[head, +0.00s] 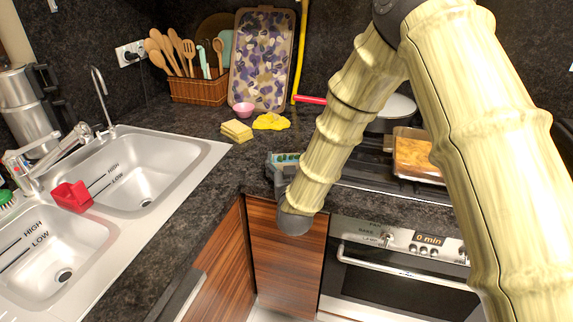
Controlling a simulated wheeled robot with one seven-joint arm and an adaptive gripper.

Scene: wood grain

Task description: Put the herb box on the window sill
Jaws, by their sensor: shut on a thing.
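A small grey-rimmed box with green and pale contents (286,158), which looks like the herb box, shows at the counter's front edge, left of my forearm. My forearm covers its right part. My gripper (281,183) shows only as a grey piece just below the box, beside my dark wrist joint. It is shut on the box; its fingertips are mostly hidden. I cannot tell whether the box touches the counter. No window sill can be made out in this view.
Yellow sponges (238,131), a yellow cloth (271,121) and a pink bowl (243,109) lie behind the box. A utensil basket (199,91) and patterned tray (262,60) stand behind. The sink (205,147) is left; a food dish (415,172) and pan (399,108) are right.

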